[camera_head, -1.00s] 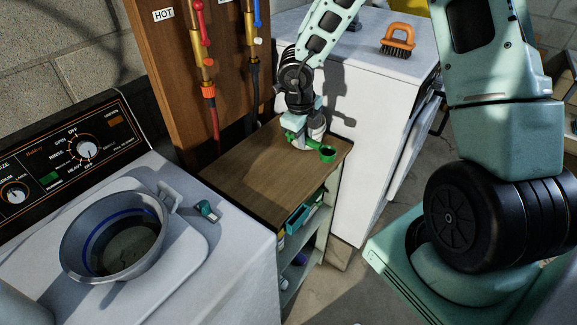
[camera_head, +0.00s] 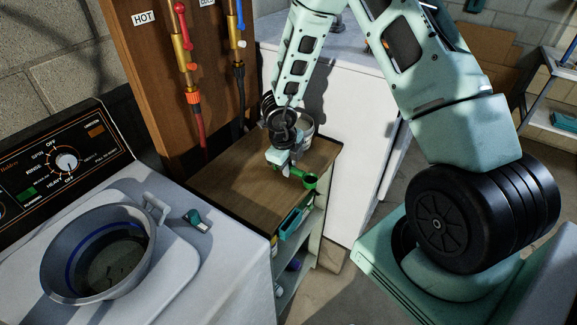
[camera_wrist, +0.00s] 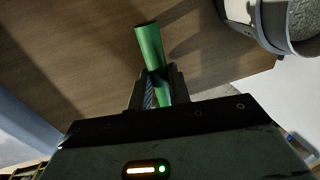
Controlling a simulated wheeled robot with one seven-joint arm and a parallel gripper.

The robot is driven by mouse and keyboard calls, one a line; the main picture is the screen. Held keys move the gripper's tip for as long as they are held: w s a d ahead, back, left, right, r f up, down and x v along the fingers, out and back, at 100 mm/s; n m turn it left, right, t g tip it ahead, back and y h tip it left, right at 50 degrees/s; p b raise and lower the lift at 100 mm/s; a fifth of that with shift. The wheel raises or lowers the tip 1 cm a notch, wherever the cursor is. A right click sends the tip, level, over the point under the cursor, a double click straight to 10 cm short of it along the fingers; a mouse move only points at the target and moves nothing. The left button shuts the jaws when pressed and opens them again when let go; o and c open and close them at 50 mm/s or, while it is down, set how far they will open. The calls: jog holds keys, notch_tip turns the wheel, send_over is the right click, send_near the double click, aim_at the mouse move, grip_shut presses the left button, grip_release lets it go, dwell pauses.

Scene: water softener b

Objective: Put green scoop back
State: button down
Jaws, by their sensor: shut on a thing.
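The green scoop (camera_head: 309,180) is above the wooden top of the small shelf unit, near its right edge. My gripper (camera_head: 287,171) is shut on its handle. In the wrist view the green handle (camera_wrist: 150,45) passes between the two fingers of my gripper (camera_wrist: 158,88), and its end points away over the wood. The scoop's cup is hidden there. A grey bucket (camera_head: 306,128) stands at the back of the shelf top, partly behind my arm. In the wrist view the bucket (camera_wrist: 272,25) holds pale grainy stuff.
The wooden shelf top (camera_head: 225,190) has clear room on its left and front. A washer with a grey collapsible tub (camera_head: 55,250) and a small teal-capped item (camera_head: 196,220) stands to the left. A white appliance (camera_head: 350,130) stands behind right. Pipes rise at the back.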

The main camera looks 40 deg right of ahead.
jog(key=shift+f, duration=0.2)
jog(key=c, duration=1.3)
grip_release()
jog(key=shift+r, duration=0.1)
